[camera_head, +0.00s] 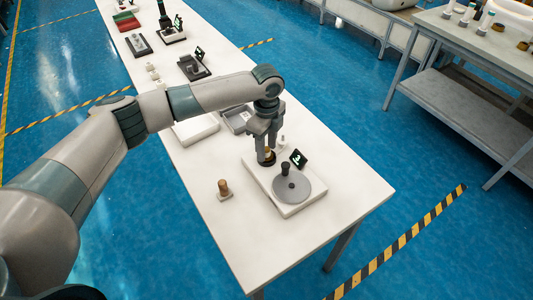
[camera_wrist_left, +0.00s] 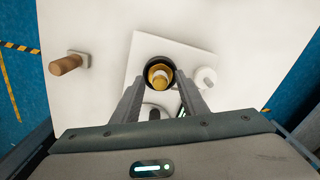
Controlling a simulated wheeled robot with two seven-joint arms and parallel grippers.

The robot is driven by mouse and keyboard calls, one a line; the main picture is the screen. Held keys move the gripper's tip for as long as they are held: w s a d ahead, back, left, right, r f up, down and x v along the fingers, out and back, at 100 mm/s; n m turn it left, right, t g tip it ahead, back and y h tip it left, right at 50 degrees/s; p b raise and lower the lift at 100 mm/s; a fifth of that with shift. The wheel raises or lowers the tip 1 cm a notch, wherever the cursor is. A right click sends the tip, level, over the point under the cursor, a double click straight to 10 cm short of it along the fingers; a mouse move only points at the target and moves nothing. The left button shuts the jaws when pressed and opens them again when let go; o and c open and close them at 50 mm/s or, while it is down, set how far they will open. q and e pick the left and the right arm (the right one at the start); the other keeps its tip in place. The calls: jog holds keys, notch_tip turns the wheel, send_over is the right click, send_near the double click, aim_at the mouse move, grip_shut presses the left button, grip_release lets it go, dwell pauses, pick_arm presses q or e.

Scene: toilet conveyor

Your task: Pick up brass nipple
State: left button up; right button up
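A brass nipple (camera_wrist_left: 158,76) stands in a black round holder (camera_wrist_left: 146,66) on a white base plate (camera_head: 288,208). In the head view the brass nipple (camera_head: 268,153) shows between my fingers. My left gripper (camera_head: 266,157) points down over the holder from behind. In the left wrist view its two fingers (camera_wrist_left: 160,80) are apart, one on each side of the nipple, with gaps visible. I cannot tell how far the tips are above the holder. My right gripper is not in view.
A grey disc with a black knob (camera_head: 286,170) and a small dark display (camera_head: 298,158) stand close to the gripper. A brown cylinder on a pale block (camera_head: 223,188) stands to the left. The table's front is clear.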

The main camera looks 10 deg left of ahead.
aim_at(267, 148)
pick_arm(q)
jog(key=shift+c, duration=0.4)
grip_shut()
jog(key=shift+r, duration=0.2)
jog(key=shift+r+b, duration=0.55)
jog(key=shift+r, duration=0.05)
notch_tip(267, 148, up, 2)
jog(key=shift+r+b, duration=0.25)
jog(key=shift+b, duration=0.45)
jog(key=s+d+r+b, duration=0.1)
jog(key=d+r+b, duration=0.1)
jog(key=d, duration=0.3)
jog(key=s+d+r+b, duration=0.1)
jog(key=d+r, duration=0.4)
jog(key=d, duration=0.1)
jog(key=shift+s+d+b, duration=0.15)
jog(key=shift+d+b, duration=0.1)
jog(key=shift+b, duration=0.15)
